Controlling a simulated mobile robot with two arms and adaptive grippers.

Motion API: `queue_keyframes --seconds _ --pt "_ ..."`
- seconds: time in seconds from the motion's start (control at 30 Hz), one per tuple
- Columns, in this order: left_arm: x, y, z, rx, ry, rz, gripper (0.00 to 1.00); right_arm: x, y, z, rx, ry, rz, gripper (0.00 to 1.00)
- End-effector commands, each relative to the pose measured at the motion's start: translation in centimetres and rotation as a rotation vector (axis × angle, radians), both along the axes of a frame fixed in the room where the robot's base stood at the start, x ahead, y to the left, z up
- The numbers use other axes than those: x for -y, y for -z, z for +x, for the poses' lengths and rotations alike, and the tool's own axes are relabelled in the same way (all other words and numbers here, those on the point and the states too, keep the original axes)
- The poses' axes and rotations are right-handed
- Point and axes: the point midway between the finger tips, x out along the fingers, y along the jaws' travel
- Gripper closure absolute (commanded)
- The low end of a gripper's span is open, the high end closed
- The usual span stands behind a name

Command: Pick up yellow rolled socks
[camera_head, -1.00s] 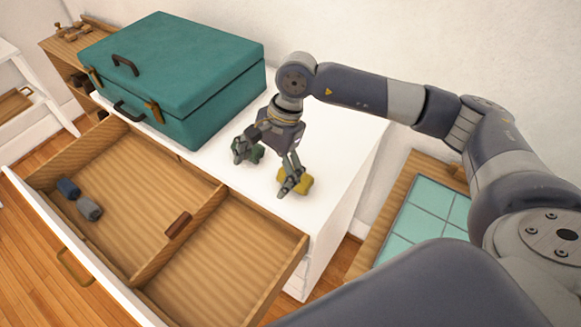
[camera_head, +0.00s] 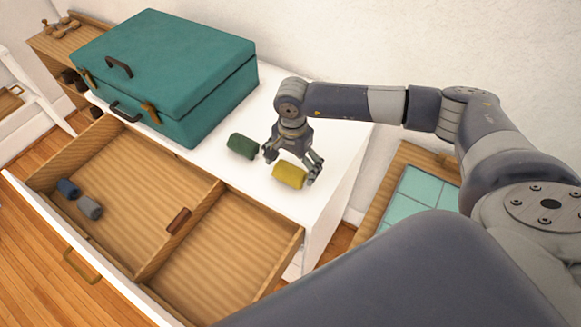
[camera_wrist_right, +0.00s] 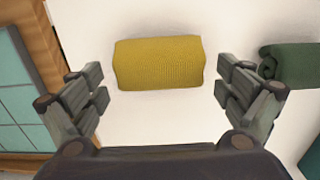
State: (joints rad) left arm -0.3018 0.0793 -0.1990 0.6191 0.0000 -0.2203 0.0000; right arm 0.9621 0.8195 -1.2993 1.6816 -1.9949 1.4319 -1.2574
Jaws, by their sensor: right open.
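The yellow rolled socks (camera_head: 290,175) lie on the white dresser top near its front right. In the right wrist view the yellow roll (camera_wrist_right: 158,63) lies crosswise ahead of the fingers. My right gripper (camera_head: 291,168) is open above the yellow roll, with one finger toward each end of it. In the right wrist view its fingertips (camera_wrist_right: 160,78) are spread wider than the roll, with nothing between them held. I cannot tell the exact height above the roll. My left gripper is not in view.
A dark green roll (camera_head: 243,146) lies just left of the yellow one, close to a finger. A teal suitcase (camera_head: 165,75) stands behind on the dresser. The open drawer (camera_head: 205,245) in front holds a blue roll (camera_head: 68,188) and a grey roll (camera_head: 90,207).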

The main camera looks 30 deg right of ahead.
Motion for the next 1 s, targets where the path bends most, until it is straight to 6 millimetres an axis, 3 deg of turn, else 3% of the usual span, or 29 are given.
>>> queue_keyframes --seconds 0.17,0.4,0.6,1.0 --pt "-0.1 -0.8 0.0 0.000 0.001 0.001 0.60 0.1 1.6 0.0 -0.002 0.001 -0.001 0.06" --pt "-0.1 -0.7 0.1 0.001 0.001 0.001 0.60 0.1 1.9 0.0 0.000 0.001 0.000 0.08" --pt "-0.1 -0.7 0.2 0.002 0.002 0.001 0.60 0.1 1.8 0.0 0.000 0.001 -0.001 0.51" --pt "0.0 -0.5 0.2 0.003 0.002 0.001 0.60 0.1 1.7 0.0 0.000 0.002 -0.001 0.52"
